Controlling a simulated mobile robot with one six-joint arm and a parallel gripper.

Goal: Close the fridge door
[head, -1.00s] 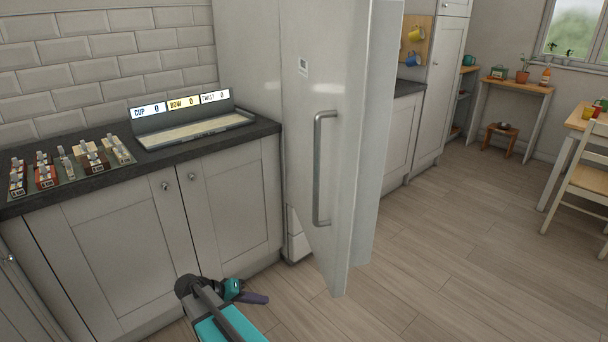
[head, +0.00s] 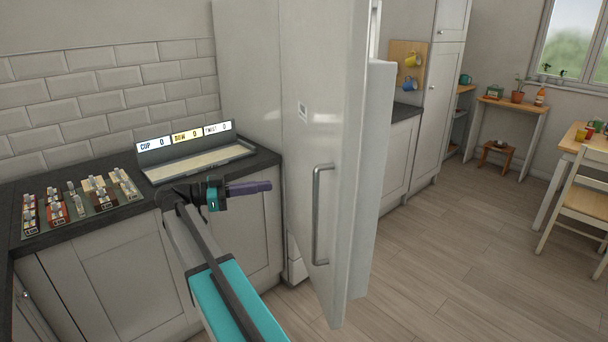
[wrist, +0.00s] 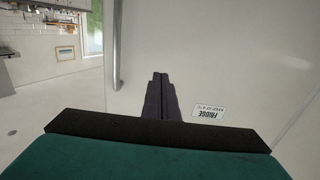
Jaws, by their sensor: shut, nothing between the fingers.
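The fridge door (head: 325,120) is white and stands ajar, swung out from the fridge body toward me. Its long grey vertical handle (head: 319,215) is on the outer face, near the free edge. My gripper (head: 268,186) is shut and empty, pointing right toward the door's outer face, to the left of the handle. In the wrist view the shut fingers (wrist: 160,80) point at the white door panel (wrist: 210,60), with the handle (wrist: 117,45) to their left and a fridge label (wrist: 209,113) to their right. Contact with the door cannot be told.
A slate worktop (head: 140,195) with a display tray (head: 200,162) and several small items stands at the left, behind my arm. The wooden floor (head: 440,260) is clear right of the door. A table and chair (head: 575,200) stand at the far right.

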